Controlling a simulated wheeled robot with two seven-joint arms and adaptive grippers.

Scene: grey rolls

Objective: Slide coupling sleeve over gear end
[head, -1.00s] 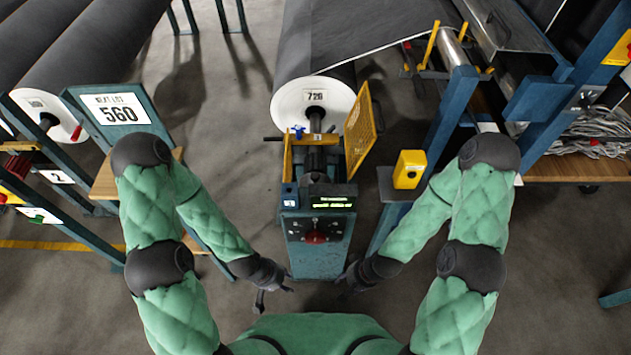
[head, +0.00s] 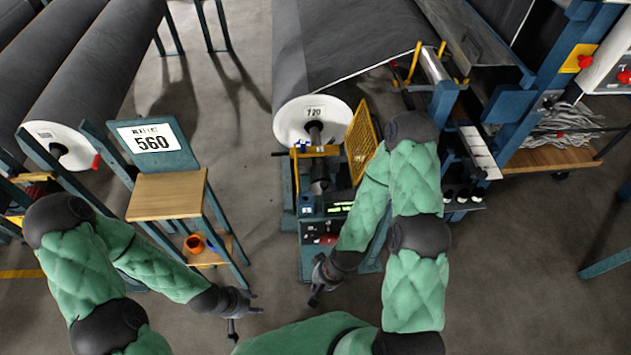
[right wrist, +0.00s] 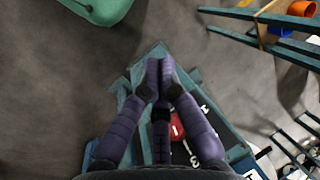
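A white-flanged grey roll (head: 292,122) marked 720 has a dark shaft end (head: 315,132) pointing toward me at the drive stand (head: 308,262). Dark cylindrical parts (head: 320,172) lie between the shaft and the stand's panel; I cannot tell which is the coupling sleeve or the gear end. My left gripper (head: 246,314) is open and empty, low left of the stand. My right gripper (head: 316,296) is in front of the stand. In the right wrist view its fingertips (right wrist: 159,66) meet with nothing visible between them, above the stand's panel with its red knob (right wrist: 177,130).
A yellow mesh guard (head: 362,138) stands open right of the shaft.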

